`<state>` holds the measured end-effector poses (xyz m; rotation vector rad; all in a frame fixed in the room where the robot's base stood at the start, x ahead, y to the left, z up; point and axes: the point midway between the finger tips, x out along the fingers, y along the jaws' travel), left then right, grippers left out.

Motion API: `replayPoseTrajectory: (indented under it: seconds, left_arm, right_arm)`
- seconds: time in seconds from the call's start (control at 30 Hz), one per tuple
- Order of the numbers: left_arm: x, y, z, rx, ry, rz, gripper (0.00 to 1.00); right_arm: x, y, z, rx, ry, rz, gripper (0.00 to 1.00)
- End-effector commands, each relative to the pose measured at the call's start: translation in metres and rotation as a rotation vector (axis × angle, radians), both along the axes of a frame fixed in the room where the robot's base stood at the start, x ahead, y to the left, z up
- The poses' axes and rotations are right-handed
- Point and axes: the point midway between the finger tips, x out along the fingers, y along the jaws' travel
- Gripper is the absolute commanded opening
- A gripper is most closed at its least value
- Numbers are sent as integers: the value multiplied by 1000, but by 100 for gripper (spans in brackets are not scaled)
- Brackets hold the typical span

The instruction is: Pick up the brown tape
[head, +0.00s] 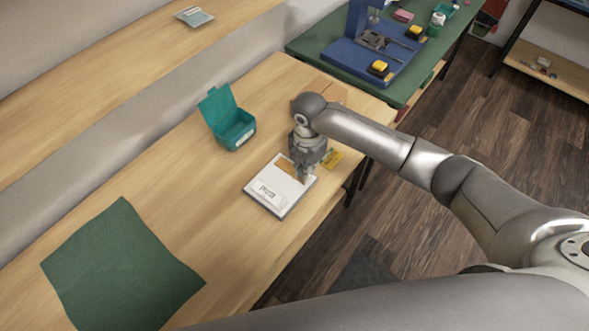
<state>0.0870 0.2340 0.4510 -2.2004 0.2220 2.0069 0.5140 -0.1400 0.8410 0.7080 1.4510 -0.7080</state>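A small brown piece (286,166), which looks like the brown tape, shows at the upper part of a white flat box or board (266,192) with dark print on the wooden table. My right gripper (303,177) points down over the right part of the white item, close beside the brown piece. The gripper hides part of both. Its fingers are small here, and I cannot tell whether they are open, shut or touching anything. My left gripper is not in view.
A teal open-lidded box (230,122) stands behind to the left. A yellow item (332,158) lies right of the gripper near the table's edge. A green mat (120,268) lies at front left. The table between is clear. A blue fixture (360,58) stands on a green-topped bench.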

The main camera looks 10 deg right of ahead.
Motion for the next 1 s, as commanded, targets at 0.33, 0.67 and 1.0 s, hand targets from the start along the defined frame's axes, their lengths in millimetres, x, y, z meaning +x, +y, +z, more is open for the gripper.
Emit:
replayPoseTrajectory:
  seconds: [0.33,0.67,1.0]
  left_arm:
    - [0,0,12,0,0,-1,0]
    - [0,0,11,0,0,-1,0]
    - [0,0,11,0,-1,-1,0]
  right_arm:
    - [-4,2,-42,0,3,0,9]
    - [-4,2,-44,0,1,0,0]
    - [-4,2,-44,-1,1,0,0]
